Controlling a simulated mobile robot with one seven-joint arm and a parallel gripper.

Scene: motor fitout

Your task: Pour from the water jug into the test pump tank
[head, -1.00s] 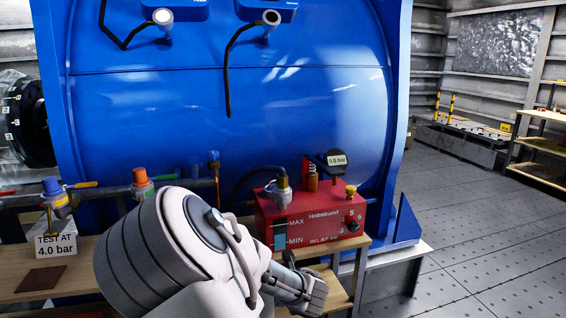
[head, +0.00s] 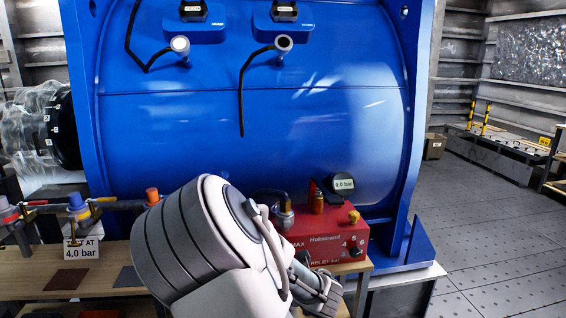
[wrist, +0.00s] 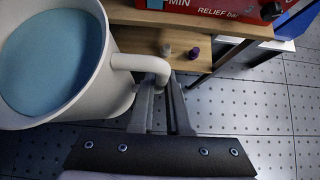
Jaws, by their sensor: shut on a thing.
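The water jug (wrist: 122,107) is a white open-topped vessel holding blue liquid, close on the left in the wrist view. My gripper (wrist: 166,85) is shut on the jug's handle, and the jug looks roughly upright. The test pump tank (head: 325,240) is a red box on the bench with a gauge reading 0.0 bar and a RELIEF bar dial. Its lower front also shows at the top of the wrist view (wrist: 215,8), beyond the jug. In the head view my arm hides the jug, the gripper and the tank's left part.
A large blue motor (head: 250,140) stands behind the bench. A "TEST AT 4.0 bar" sign (head: 81,249) and valves on a pipe are at left. Two small fittings (wrist: 192,52) sit on a lower wooden shelf. The floor (head: 480,275) at right is clear.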

